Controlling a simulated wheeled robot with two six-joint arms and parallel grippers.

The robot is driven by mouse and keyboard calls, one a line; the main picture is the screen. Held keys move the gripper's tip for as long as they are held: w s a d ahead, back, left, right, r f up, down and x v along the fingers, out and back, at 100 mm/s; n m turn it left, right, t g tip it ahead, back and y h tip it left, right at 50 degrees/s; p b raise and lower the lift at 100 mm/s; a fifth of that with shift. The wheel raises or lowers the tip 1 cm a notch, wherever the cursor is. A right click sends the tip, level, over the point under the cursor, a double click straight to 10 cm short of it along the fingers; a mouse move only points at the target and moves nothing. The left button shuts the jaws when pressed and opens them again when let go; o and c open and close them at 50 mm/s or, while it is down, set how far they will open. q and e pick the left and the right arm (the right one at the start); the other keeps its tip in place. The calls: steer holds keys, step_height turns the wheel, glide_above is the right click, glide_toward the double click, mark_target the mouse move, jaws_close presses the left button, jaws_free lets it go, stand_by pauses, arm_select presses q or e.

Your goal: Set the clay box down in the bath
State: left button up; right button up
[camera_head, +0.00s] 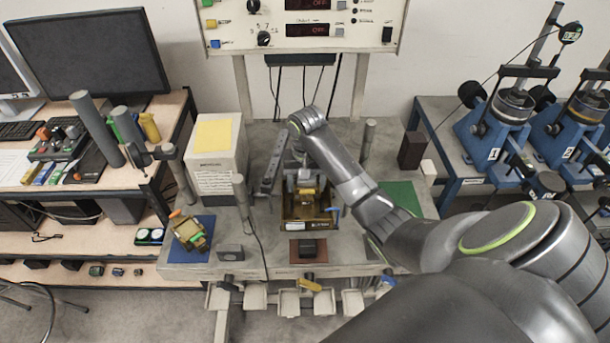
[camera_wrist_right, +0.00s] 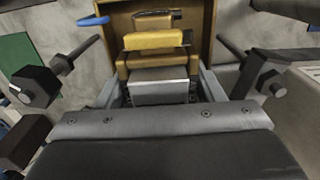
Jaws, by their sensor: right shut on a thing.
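The bath (camera_head: 290,226) is a brown open-topped box at the middle of the bench; its brown wall (camera_wrist_right: 207,25) also shows in the right wrist view. My right gripper (camera_head: 304,181) is over the bath's back part. In the wrist view it (camera_wrist_right: 160,88) is shut on a brass and grey block, which I take for the clay box (camera_wrist_right: 152,60); its yellow part shows in the head view (camera_head: 307,191). The box is within the bath's outline; I cannot tell whether it touches the bottom. My left gripper is not in view.
A brass block (camera_head: 190,232) with coloured parts sits on a blue mat (camera_head: 205,253) to the left. A dark block (camera_head: 307,248) is on a red-brown mat in front of the bath. Upright posts (camera_head: 368,140) flank the bath. A white box (camera_head: 216,163) stands to the left.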

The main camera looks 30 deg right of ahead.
steer(key=shift+w+f, duration=0.15)
steer(key=shift+f, duration=0.3)
steer(key=shift+s+f, duration=0.25)
steer(key=shift+f, duration=0.1)
steer(key=shift+s+a+f+b, duration=0.2)
steer(key=shift+f+b, duration=0.1)
steer(key=shift+f, duration=0.35)
jaws_close()
steer(key=shift+s+f, duration=0.1)
steer(key=shift+f, duration=0.65)
steer(key=shift+w+d+f, duration=0.2)
steer(key=shift+w+f, duration=0.2)
steer(key=shift+s+a+b, duration=0.15)
steer(key=shift+s+b, duration=0.05)
steer(key=shift+b, duration=0.1)
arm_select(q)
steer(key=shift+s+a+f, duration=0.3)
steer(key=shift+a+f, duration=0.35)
arm_select(e)
steer(key=shift+s+f, duration=0.15)
steer(key=shift+f, duration=0.2)
